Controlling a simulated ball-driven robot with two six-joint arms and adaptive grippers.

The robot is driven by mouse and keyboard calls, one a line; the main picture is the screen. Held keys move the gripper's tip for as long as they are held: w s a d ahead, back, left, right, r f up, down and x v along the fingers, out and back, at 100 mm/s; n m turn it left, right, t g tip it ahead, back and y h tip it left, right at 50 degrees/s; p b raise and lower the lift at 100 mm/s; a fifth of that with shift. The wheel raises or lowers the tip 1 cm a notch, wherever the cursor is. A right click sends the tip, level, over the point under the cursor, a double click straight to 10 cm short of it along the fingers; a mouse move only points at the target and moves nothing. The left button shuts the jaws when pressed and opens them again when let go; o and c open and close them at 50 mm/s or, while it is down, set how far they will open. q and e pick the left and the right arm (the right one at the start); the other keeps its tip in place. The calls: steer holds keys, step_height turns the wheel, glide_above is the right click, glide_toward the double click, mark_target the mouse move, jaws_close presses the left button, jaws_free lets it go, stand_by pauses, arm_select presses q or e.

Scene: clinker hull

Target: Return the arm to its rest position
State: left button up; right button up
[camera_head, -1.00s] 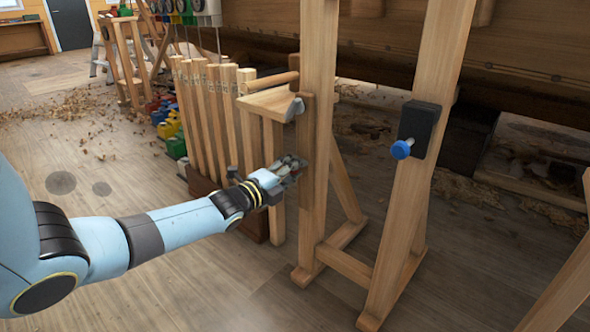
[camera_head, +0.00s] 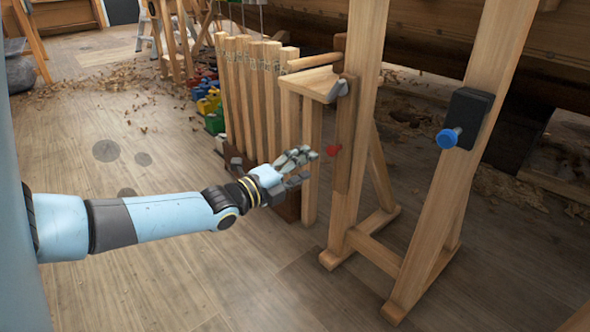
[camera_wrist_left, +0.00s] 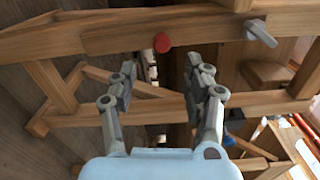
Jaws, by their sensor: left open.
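My left arm comes in from the left in the head view. Its gripper (camera_head: 300,163) is open and empty, in front of the wooden post (camera_head: 356,120) of a trestle frame. A small red knob (camera_head: 334,150) on that post sits just right of the fingertips, apart from them. In the left wrist view the gripper (camera_wrist_left: 163,85) has its two fingers spread, and the red knob (camera_wrist_left: 162,43) shows beyond and between the fingertips. My right gripper is not in view.
A blue knob (camera_head: 447,138) on a black block (camera_head: 467,117) is fixed to the right post. Several upright wooden slats (camera_head: 254,95) stand behind my gripper. Coloured items (camera_head: 209,102) sit left of them. Open floor with wood shavings lies at the left.

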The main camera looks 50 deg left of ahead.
arm_select(q)
steer(key=shift+s, duration=1.3)
steer(key=shift+a, duration=0.1)
